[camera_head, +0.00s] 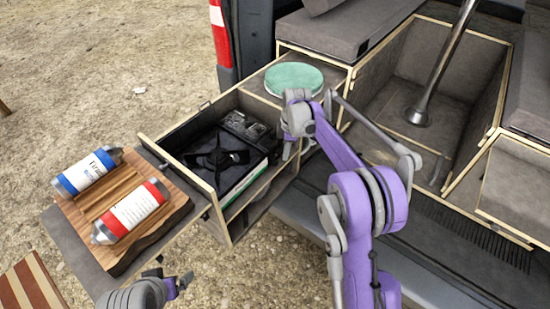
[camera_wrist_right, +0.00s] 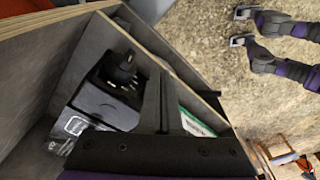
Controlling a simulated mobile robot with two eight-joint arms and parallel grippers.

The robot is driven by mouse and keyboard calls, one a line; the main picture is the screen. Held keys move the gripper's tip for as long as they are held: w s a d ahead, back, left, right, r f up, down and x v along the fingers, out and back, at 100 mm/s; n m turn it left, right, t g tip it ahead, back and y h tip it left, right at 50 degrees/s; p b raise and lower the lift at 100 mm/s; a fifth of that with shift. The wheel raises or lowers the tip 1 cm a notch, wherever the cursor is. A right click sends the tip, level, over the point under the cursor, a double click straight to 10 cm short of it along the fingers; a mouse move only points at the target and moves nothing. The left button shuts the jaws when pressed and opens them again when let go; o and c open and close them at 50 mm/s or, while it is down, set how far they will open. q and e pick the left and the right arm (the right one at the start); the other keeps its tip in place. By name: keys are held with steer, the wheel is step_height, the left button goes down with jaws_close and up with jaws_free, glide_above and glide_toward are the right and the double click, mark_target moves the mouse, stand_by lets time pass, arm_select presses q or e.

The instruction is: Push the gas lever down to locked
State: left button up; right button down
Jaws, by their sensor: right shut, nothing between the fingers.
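The black gas stove (camera_head: 215,160) sits in the open pull-out drawer, with its control panel (camera_head: 247,126) at the end nearer the van. The gas lever cannot be clearly made out in the head view. In the right wrist view, a dark stove part with a knob-like piece (camera_wrist_right: 124,64) shows left of the fingers. My right gripper (camera_head: 287,153) hangs over the panel end of the stove, partly hidden by its own wrist. In the wrist view its fingers (camera_wrist_right: 164,85) are together and empty. My left gripper (camera_head: 181,284) is low at the front; its jaw state is unclear.
Two gas canisters, one blue-labelled (camera_head: 88,172) and one red-labelled (camera_head: 131,213), lie on a wooden board (camera_head: 165,222) left of the drawer. A green round lid (camera_head: 294,78) lies behind the stove. Wooden drawer walls (camera_head: 209,196) border the stove closely.

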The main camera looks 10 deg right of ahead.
steer(key=shift+r, duration=0.1)
step_height(320, 180, up, 11)
steer(key=d, duration=0.1)
steer(key=shift+s+f, duration=0.15)
steer(key=shift+f, duration=0.05)
stand_by(0.4)
steer(key=s+a+r+m+t, duration=0.25)
steer(key=s+m, duration=0.55)
steer(key=s, duration=1)
steer(key=s+f+m+t, duration=0.1)
steer(key=s+f+m, duration=0.2)
steer(key=s, duration=0.5)
steer(key=s+f+m+t+h, duration=0.1)
steer(key=s+f+m, duration=0.3)
steer(key=s, duration=0.4)
steer(key=shift+s+a+f+t, duration=0.15)
steer(key=shift+f+t, duration=0.3)
steer(key=shift+f, duration=0.15)
